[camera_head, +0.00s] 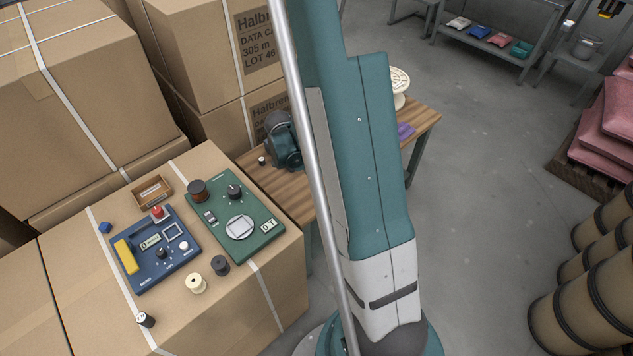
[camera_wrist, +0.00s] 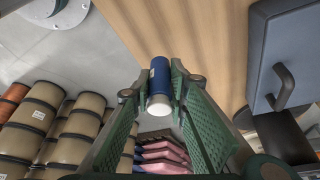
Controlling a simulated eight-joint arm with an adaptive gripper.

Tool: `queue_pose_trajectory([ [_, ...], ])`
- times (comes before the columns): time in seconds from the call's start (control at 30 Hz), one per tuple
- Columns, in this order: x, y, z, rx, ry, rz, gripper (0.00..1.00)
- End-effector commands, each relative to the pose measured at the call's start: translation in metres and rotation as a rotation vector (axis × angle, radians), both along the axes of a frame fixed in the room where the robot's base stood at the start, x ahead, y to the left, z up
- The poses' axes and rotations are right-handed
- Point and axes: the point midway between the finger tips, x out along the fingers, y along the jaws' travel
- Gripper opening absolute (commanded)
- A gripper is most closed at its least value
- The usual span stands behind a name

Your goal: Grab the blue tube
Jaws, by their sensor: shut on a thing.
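The blue tube (camera_wrist: 160,72) shows in the wrist view, dark blue with a white end towards the camera. My gripper (camera_wrist: 158,84) has its two green fingers on either side of the tube and is shut on it. The tube sits between the fingertips, with wooden surface behind its far end. In the head view the tube and my gripper are not visible, as my arm blocks part of the wooden table (camera_head: 290,190).
In the wrist view, a blue-grey case (camera_wrist: 290,45) with a dark handle is at right. In the head view, a cardboard box at left carries a blue device (camera_head: 150,262), a green device (camera_head: 262,238) and several small spools. Barrels (camera_head: 600,285) stand at right. Grey floor is open between.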

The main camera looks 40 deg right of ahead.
Motion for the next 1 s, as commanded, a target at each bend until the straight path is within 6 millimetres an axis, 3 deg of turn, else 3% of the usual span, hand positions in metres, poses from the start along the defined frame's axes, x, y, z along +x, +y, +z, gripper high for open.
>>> queue_pose_trajectory([
  [0.1,-0.001,0.0,0.016,0.0,0.0,0.0,0.05],
  [0.33,0.0,0.0,0.032,0.0,0.0,0.0,0.05],
  [1.0,0.0,0.0,0.036,0.0,0.0,0.0,0.05],
])
